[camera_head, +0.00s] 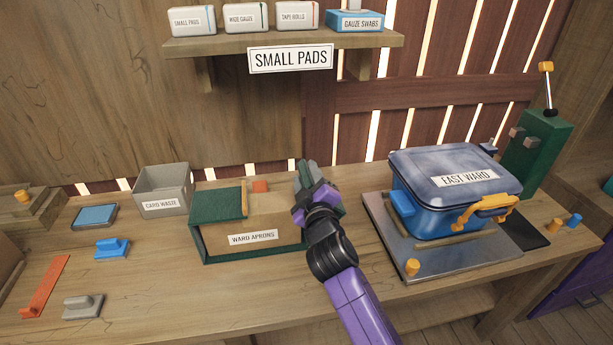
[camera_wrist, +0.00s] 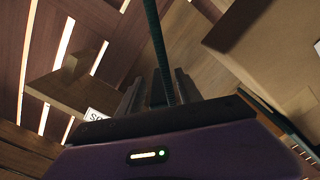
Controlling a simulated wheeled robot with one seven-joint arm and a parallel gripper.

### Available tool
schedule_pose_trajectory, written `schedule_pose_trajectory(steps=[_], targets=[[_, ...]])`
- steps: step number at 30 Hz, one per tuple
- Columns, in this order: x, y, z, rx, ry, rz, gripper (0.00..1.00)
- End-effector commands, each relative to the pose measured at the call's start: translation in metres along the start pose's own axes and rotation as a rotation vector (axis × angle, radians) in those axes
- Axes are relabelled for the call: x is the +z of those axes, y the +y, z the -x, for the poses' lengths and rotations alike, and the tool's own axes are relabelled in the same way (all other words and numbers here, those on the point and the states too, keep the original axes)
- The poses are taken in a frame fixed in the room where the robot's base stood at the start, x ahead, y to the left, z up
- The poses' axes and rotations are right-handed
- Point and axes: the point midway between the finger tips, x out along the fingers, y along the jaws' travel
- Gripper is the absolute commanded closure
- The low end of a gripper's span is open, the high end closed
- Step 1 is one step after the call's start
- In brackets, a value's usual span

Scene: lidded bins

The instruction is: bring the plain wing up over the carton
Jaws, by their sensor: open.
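The carton (camera_head: 285,242), labelled WARD APRONS, sits in the middle of the bench in a green tray-like frame. A green wing (camera_head: 216,206) with a tan strip along its edge lies over the carton's left part. Another green wing, the plain one (camera_head: 335,197), stands out at the carton's right side, partly hidden by my gripper (camera_head: 308,172). In the wrist view this wing shows edge-on as a thin green strip (camera_wrist: 156,40) running between the fingers of my open gripper (camera_wrist: 158,88). Contact with either finger cannot be told. The carton (camera_wrist: 270,45) is at the right there.
A blue EAST WARD bin (camera_head: 445,213) stands on a metal plate to the right. A grey CARD WASTE bin (camera_head: 163,190) is behind left. An orange tab (camera_head: 260,186) shows at the carton's back. A shelf (camera_head: 285,40) with small boxes hangs above.

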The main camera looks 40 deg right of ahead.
Motion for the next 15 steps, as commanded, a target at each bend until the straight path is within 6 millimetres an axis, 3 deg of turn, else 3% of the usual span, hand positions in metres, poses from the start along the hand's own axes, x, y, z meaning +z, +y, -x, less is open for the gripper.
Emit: schedule_pose_trajectory(steps=[3, 9, 15], targets=[[0.0001, -0.0001, 0.0002, 0.0, 0.0, 0.0, 0.62], [-0.0001, 0.0001, 0.0003, 0.0, 0.0, 0.0, 0.97], [-0.0008, 0.0002, 0.0003, 0.001, 0.001, 0.002, 0.97]])
